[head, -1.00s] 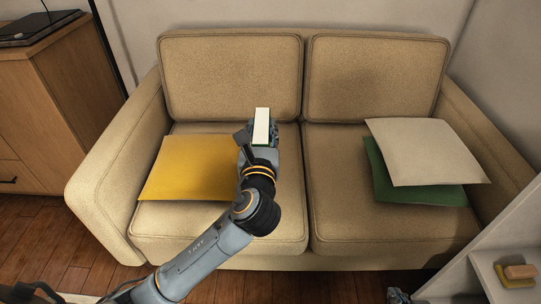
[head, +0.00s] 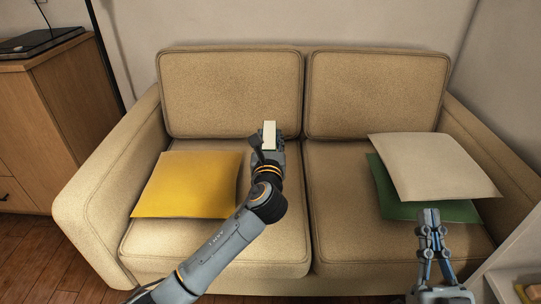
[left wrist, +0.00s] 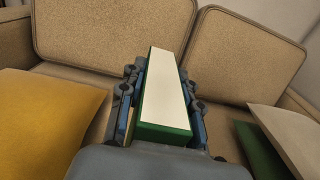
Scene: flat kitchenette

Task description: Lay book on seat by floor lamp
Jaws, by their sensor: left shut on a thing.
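A book (head: 270,134) with white page edges and a green cover is held on edge in my left gripper (head: 268,146), above the middle of the sofa near the gap between its two seats. In the left wrist view the book (left wrist: 167,95) lies between the two fingers, which are shut on it. The left seat cushion (head: 215,245) is the one nearer the thin dark pole of the floor lamp (head: 105,55). My right gripper (head: 429,216) is in front of the right seat; its fingers look closed together, with nothing between them.
A yellow pillow (head: 188,185) lies on the left seat. A beige pillow (head: 432,165) and a green pillow (head: 400,208) lie on the right seat. A wooden cabinet (head: 65,100) stands at left. A pale shelf (head: 515,262) is at lower right. The left seat's front is bare.

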